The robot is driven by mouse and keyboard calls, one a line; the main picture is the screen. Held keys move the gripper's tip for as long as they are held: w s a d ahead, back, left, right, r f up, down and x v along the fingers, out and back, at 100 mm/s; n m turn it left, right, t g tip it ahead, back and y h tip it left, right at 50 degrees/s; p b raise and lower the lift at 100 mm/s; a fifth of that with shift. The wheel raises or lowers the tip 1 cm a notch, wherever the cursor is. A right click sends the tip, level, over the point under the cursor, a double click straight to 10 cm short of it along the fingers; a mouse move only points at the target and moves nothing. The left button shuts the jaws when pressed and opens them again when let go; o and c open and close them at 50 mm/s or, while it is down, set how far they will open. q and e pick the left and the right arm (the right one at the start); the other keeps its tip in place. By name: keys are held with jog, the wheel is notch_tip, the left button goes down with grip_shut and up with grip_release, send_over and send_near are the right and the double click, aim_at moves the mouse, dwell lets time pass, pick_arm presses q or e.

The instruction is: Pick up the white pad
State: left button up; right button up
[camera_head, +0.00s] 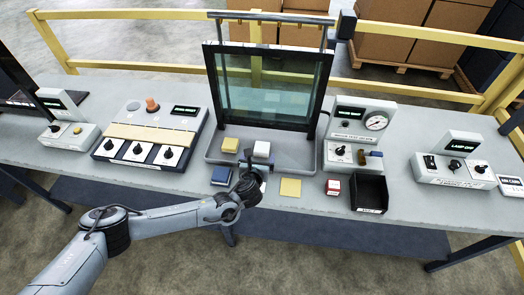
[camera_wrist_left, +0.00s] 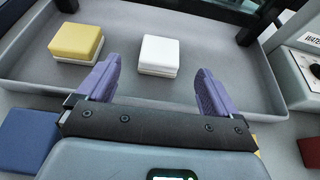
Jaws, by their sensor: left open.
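The white pad (camera_head: 262,149) is a small square block in the grey tray (camera_head: 290,160) below the glass panel. In the left wrist view the white pad (camera_wrist_left: 160,54) sits in the tray, ahead of and between my gripper's fingers. My left gripper (camera_head: 257,168) is at the front edge of the tray, just short of the pad. In the wrist view the left gripper (camera_wrist_left: 158,88) is open, with two purple fingers apart and nothing between them. My right gripper is not in view.
A yellow pad (camera_wrist_left: 76,42) lies left of the white pad in the tray. A blue pad (camera_head: 222,175), a flat yellow square (camera_head: 291,187), a red-and-white block (camera_head: 333,187) and a black bin (camera_head: 369,191) are in front. The glass panel (camera_head: 270,88) stands behind. Control boxes flank the tray.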

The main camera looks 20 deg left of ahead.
aim_at(261, 150)
pick_arm(q)
jog(key=shift+f+b+x, duration=0.15)
jog(key=shift+b+x, duration=0.25)
jog(key=shift+x, duration=0.8)
jog(key=shift+f+b+x, duration=0.15)
jog(key=shift+b+x, duration=0.2)
jog(key=shift+x, duration=0.8)
jog(key=shift+w+a+f, duration=0.1)
jog(key=shift+w+f, duration=0.05)
jog(key=shift+w, duration=0.4)
jog(key=c, duration=1.1)
jog(key=shift+o, duration=0.2)
